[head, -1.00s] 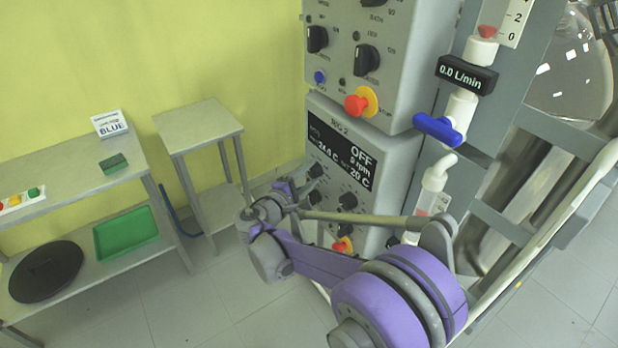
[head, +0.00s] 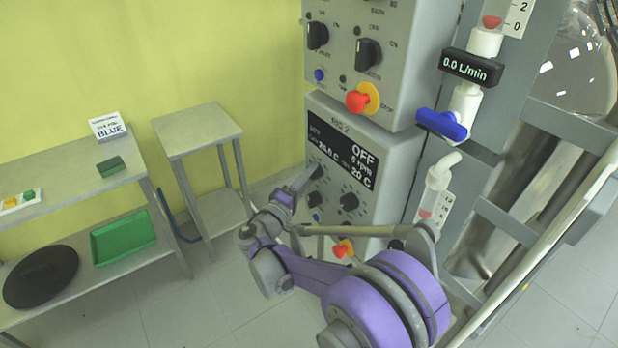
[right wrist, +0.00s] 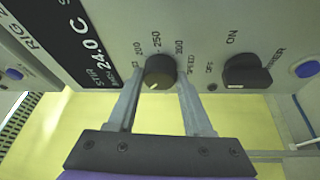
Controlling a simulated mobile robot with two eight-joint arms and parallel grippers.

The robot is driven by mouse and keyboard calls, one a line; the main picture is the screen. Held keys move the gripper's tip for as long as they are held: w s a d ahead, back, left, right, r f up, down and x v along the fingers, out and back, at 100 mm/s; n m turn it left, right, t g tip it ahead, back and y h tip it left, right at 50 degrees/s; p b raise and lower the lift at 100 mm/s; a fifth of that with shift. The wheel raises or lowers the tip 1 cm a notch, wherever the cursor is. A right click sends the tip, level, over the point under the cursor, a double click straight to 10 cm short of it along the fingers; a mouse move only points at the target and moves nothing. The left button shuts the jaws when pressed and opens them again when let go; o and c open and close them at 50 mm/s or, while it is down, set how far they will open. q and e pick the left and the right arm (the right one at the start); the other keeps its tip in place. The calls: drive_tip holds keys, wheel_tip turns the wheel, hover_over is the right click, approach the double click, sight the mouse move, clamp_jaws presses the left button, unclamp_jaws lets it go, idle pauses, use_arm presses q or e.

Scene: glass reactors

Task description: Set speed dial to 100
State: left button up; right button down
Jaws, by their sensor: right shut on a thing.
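The speed dial (right wrist: 160,71) is a dark round knob on the grey RIG 2 panel, with 200, 250 and 300 printed around its far side in the right wrist view. A small pale mark shows on its near edge. My right gripper (right wrist: 160,84) has one finger on each side of the dial and is shut on it. In the head view my right gripper (head: 310,176) is at the upper left knob of the lower panel and hides the dial. The RIG 2 display (head: 345,156) reads OFF, 0 rpm. My left gripper is not in view.
A red emergency stop (head: 343,248) is lower on the panel. Another control box (head: 330,73) stands above. Tables (head: 197,125) stand to the left with free floor before them.

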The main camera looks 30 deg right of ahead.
idle(0.3)
drive_tip(key=shift+c, duration=1.5)
unclamp_jaws()
drive_tip(key=shift+a, duration=0.1)
drive_tip(key=v, duration=1)
drive_tip(key=shift+s+a+b, duration=0.2)
drive_tip(key=shift+a+b, duration=0.1)
drive_tip(key=shift+b, duration=0.15)
